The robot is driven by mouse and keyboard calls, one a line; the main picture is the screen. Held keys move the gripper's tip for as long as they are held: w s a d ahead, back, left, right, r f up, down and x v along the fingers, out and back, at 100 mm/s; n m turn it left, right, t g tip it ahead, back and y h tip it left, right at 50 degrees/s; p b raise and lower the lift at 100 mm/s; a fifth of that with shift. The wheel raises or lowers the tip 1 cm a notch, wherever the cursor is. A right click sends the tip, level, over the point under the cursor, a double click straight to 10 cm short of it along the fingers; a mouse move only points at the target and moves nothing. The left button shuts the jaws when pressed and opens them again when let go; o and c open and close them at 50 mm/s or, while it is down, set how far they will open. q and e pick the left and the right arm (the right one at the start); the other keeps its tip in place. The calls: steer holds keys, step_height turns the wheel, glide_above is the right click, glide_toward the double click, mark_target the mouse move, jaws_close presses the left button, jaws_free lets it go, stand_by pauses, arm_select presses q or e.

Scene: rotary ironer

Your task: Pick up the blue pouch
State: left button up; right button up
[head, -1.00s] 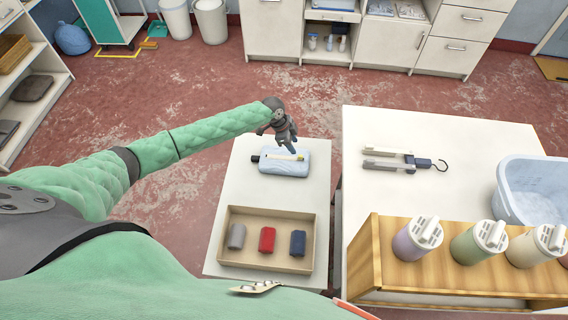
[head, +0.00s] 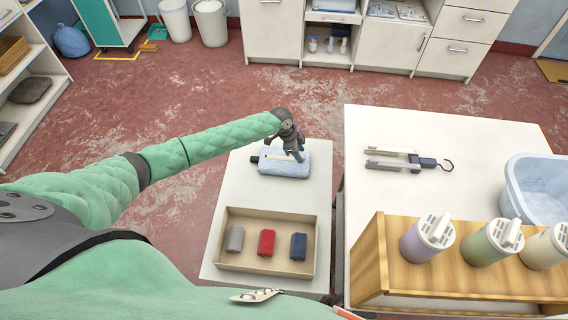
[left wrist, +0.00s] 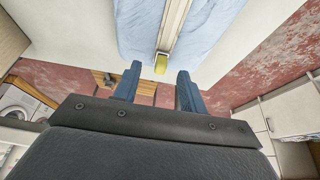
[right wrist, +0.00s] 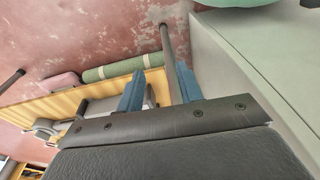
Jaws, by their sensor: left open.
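The dark blue pouch (head: 298,246) lies at the right end of a shallow tan tray (head: 222,234) on the small white table. My left gripper (head: 299,156) is open and empty at the far end of this table, beyond the tray and apart from the pouch. It is over or beside a light blue folded cloth (head: 273,168). In the left wrist view my left fingers (left wrist: 157,78) are spread, with the cloth (left wrist: 213,28) and a pale strip with a yellow end (left wrist: 161,63) in front. My right gripper (right wrist: 160,76) shows only in its wrist view, open and empty.
A grey pouch (head: 235,239) and a red pouch (head: 266,242) share the tray. To the right, a white table (head: 470,130) bears a clamp-like tool (head: 400,160), a light blue basket (head: 520,190) and a wooden box (head: 385,270) with several bottles.

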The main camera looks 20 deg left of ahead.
arm_select(q)
steer(key=shift+b+x, duration=0.3)
steer(key=shift+x, duration=0.5)
arm_select(e)
steer(key=shift+w+a+r, duration=0.1)
steer(key=shift+a+r, duration=0.05)
steer(key=shift+r, duration=0.5)
steer(key=shift+w+a+r, duration=0.1)
steer(key=shift+a+r, duration=0.05)
steer(key=shift+r, duration=0.45)
arm_select(q)
jaws_close()
